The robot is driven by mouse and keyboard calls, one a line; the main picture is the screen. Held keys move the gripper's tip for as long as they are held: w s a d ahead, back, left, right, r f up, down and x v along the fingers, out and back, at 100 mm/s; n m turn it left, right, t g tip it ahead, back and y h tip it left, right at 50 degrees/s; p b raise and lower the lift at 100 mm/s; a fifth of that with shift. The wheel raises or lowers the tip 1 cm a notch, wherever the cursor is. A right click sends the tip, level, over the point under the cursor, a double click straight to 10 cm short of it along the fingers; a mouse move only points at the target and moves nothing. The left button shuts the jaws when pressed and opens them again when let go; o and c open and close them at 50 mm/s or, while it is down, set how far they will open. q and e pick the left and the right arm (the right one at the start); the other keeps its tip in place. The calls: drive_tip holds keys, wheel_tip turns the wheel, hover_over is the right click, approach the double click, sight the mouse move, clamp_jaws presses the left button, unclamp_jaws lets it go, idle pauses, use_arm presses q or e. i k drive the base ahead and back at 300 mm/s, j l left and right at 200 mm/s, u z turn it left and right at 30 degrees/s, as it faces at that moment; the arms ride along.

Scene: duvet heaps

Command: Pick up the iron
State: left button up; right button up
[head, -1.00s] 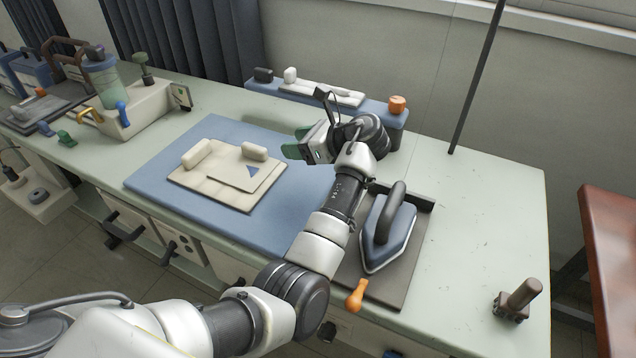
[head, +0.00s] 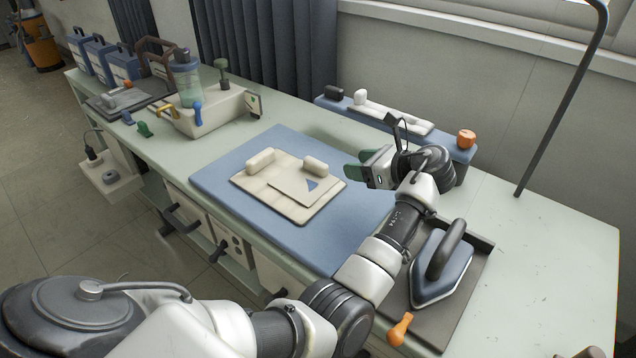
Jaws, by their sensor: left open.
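The iron (head: 441,277) has a blue-grey body, a pale edge and a dark handle. It rests on a dark flat tray (head: 457,311) at the right of the bench, in the head view. My left gripper (head: 360,172) has green fingertips and is open and empty. It hovers above the far right part of the blue mat, behind and to the left of the iron, apart from it. My left forearm passes close to the left of the iron and hides part of the tray. My right gripper is out of view.
A blue mat (head: 225,179) holds a cream quilted pad (head: 291,205). A blue rail (head: 463,154) with a white piece and orange knob stands behind my gripper. An orange-handled tool (head: 400,329) lies at the tray's front. A dark pole (head: 561,105) rises at right.

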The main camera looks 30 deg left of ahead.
sight(437, 269)
drive_tip(key=k+j+z, duration=0.15)
drive_tip(key=z, duration=0.25)
drive_tip(key=k+z, duration=0.55)
drive_tip(key=z, duration=0.25)
